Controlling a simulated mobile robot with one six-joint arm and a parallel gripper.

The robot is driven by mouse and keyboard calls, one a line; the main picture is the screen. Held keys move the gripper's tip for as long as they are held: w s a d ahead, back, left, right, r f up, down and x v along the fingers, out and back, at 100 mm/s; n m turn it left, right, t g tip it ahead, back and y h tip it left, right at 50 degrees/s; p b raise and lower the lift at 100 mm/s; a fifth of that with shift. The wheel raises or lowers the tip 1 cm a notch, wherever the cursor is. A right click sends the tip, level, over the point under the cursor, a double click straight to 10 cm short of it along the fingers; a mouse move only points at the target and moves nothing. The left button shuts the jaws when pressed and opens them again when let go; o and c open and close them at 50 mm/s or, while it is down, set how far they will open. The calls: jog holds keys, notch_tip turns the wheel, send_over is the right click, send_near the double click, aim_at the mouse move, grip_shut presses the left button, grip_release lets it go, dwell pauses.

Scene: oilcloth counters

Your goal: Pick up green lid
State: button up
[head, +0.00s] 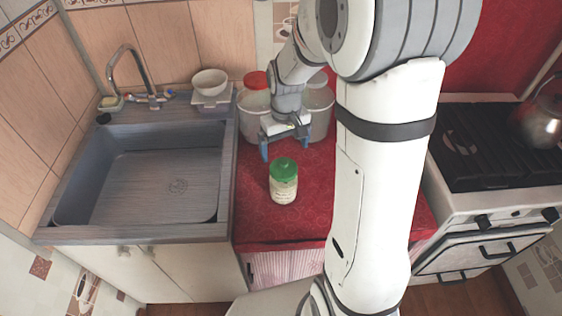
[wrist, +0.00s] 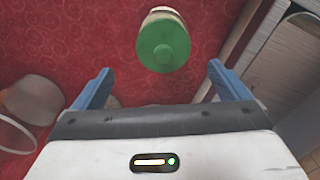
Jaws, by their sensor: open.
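The green lid (head: 284,169) sits on top of a clear jar (head: 284,190) with pale contents, standing upright on the red counter. In the wrist view the lid (wrist: 163,45) shows from above, beyond the fingertips and roughly midway between them sideways. My gripper (head: 287,148) is open and empty, with blue fingers spread wide. In the head view it is above and behind the jar, in front of the large containers. In the wrist view the fingers (wrist: 155,80) do not reach around the lid. The jar's base is partly hidden by the lid in that view.
Large translucent containers (head: 253,122), one with a red lid, stand right behind my gripper. A grey sink (head: 160,180) lies left, with a white bowl (head: 209,82) behind it. A stove with a kettle (head: 542,120) is right. The red counter (head: 262,226) is clear around the jar.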

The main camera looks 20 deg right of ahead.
aim_at(284, 162)
jog(key=f, duration=0.3)
jog(key=f+p, duration=0.1)
jog(key=f, duration=0.2)
jog(key=shift+s+a+f, duration=0.15)
jog(key=shift+a+f, duration=0.05)
jog(key=shift+f, duration=0.1)
jog(key=c, duration=1.1)
